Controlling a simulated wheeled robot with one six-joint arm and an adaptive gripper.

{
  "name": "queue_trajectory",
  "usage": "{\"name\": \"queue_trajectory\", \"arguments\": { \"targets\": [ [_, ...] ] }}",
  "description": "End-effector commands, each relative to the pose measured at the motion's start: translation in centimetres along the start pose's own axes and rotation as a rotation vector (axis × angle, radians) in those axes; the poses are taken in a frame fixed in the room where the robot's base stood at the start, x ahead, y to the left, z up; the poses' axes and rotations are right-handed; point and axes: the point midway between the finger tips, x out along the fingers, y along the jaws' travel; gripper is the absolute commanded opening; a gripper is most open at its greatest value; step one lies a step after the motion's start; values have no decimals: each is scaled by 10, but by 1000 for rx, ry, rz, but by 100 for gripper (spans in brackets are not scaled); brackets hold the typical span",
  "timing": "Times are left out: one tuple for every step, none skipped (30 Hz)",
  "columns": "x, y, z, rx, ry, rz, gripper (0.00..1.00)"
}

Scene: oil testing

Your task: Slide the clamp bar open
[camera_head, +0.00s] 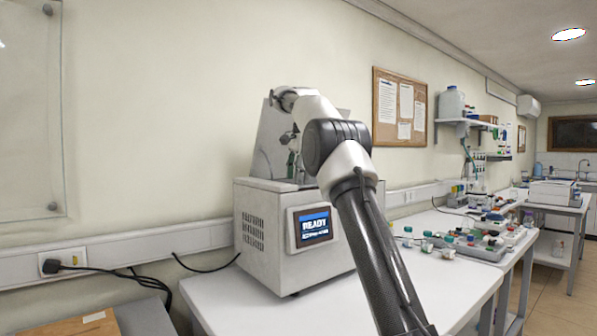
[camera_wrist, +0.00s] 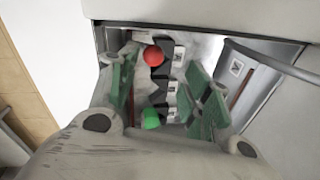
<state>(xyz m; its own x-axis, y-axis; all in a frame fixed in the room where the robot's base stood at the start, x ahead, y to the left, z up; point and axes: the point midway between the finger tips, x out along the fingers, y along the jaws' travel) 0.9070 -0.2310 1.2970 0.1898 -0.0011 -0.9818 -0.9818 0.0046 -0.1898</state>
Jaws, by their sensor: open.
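The tester (camera_head: 262,235) is a white box on the table, with its lid (camera_head: 268,140) raised and a screen (camera_head: 313,227) reading READY. My gripper (camera_wrist: 163,72) is open in the wrist view, its green-padded fingers apart at the tester's open top bay. A red ball knob (camera_wrist: 153,54) and a green knob (camera_wrist: 150,119) show between the fingers, with dark and pale parts around them. I cannot tell which part is the clamp bar, nor whether a finger touches it. In the head view my arm hides much of the bay.
The white table (camera_head: 335,306) has free room in front of the tester. To the right stand small bottles and a grey tray (camera_head: 470,248) with vials. A wall trunking and a socket (camera_head: 50,264) with cables lie at left. A grey curved bar (camera_wrist: 268,62) crosses the bay's right side.

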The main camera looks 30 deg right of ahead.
Motion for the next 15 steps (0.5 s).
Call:
{"name": "queue_trajectory", "arguments": {
  "targets": [
    [-4,-2,0,0,0,-1,49],
    [-7,-3,0,0,0,-2,49],
    [-10,-3,0,0,0,-1,49],
    [-12,-4,0,0,0,0,49],
    [-14,-4,0,0,0,-1,49],
    [-16,-4,0,0,0,1,49],
    [-17,-4,0,0,0,0,49],
    [-18,-4,0,0,0,0,49],
    [-19,-4,0,0,0,0,49],
    [-20,-4,0,0,0,0,49],
    [-20,-4,0,0,0,1,49],
    [-20,-4,0,0,0,1,49],
    [-20,-4,0,0,0,1,49],
    [-20,-4,0,0,0,1,49],
    [-20,-4,0,0,0,1,49]
  ]
}}
